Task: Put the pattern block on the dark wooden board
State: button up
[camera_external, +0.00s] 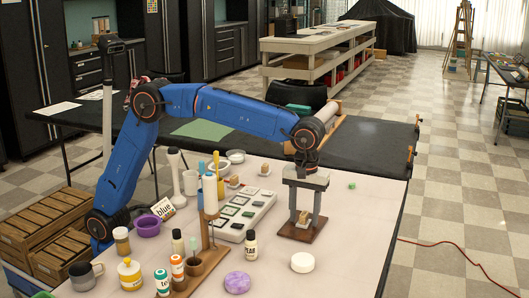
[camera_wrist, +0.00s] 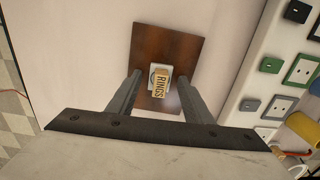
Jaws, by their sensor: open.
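The dark wooden board (camera_external: 317,228) lies on the pale tabletop below my gripper, and in the wrist view (camera_wrist: 184,47) it shows as a brown rectangle. A small light wooden block lettered "RINGS" (camera_wrist: 160,85), which looks like the pattern block, is over the board's middle with a pale patch around it. It appears to rest there; it also shows in the external view (camera_external: 304,218). My gripper (camera_external: 305,214) is open and points down, its fingers on either side of the block. In the wrist view (camera_wrist: 159,80) gaps show between block and fingers.
Left of the board is a white panel (camera_external: 262,203) with several framed squares. The table right of the board is mostly clear, with a small green piece (camera_external: 351,185).

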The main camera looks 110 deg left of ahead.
aim_at(304, 213)
notch_tip(304, 213, up, 12)
jog(key=shift+r, duration=0.15)
dwell(0.5)
